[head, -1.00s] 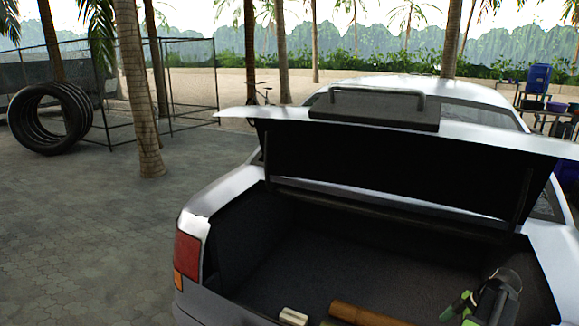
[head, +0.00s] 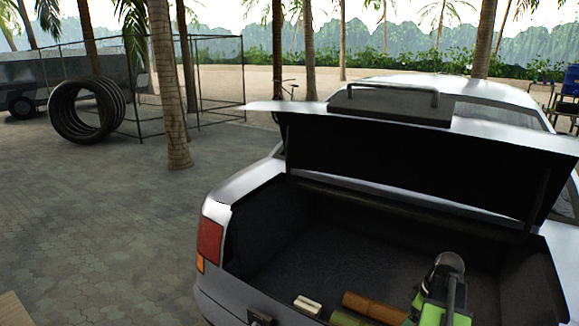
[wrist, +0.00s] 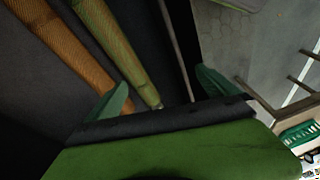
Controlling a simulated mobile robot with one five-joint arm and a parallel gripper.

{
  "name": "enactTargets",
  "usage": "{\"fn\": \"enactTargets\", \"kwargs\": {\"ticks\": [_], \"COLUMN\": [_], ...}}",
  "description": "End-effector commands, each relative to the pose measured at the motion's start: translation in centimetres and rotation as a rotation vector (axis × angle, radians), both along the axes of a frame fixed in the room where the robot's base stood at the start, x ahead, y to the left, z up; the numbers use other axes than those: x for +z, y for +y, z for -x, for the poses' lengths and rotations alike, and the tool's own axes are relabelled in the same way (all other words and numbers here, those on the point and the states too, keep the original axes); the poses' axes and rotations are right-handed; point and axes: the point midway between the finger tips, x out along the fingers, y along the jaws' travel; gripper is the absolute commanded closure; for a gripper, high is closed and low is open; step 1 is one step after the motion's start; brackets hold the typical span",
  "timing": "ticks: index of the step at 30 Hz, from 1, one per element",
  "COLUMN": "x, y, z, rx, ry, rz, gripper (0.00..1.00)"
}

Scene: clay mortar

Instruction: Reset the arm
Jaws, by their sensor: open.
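My arm and gripper (head: 418,302) show at the lower right of the head view, over the open car trunk. In the wrist view, the two green fingers of my gripper (wrist: 160,88) are spread apart. No object is clearly held between them. A green bamboo-like rod (wrist: 112,40) lies beyond the fingers, with its near end showing between them. A brown rod (wrist: 65,45) lies to its left. In the head view the brown rod (head: 372,306) and part of the green rod (head: 348,319) lie in the trunk, close to my gripper.
The silver car (head: 240,203) has its trunk lid (head: 390,165) raised above the dark trunk floor (head: 330,262). A small cream block (head: 307,304) lies near the trunk's front edge. Tires (head: 88,108) and palm trunks (head: 172,85) stand farther left. Paving (head: 110,220) left of the car is clear.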

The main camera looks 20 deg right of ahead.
Motion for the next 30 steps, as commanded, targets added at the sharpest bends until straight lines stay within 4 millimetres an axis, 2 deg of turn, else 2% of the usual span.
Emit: {"fn": "enactTargets", "kwargs": {"ticks": [1, 2, 5, 9, 12, 15, 18, 24, 27, 30], "x": [-0.1, -0.2, -0.4, -0.7, -0.8, -0.9, -0.9, -0.9, -4.0, -5.8], "y": [2.4, 3.8, 9.7, 19.7, 26.0, 31.3, 35.7, 42.9, 42.7, 42.4], "z": [-1.9, -3.0, -7.0, -11.7, -13.6, -14.6, -15.1, -15.1, -14.7, -14.3], "rx": [-0.008, -0.022, -0.080, -0.184, -0.255, -0.313, -0.363, -0.442, -0.453, -0.452], "ry": [0.020, 0.035, 0.088, 0.147, 0.165, 0.171, 0.168, 0.152, 0.166, 0.179], "rz": [0.002, 0.005, 0.024, 0.068, 0.098, 0.122, 0.140, 0.164, 0.166, 0.169], "gripper": [0.02, 0.02, 0.02, 0.02, 0.02, 0.02, 0.02, 0.02, 0.02, 0.02]}}
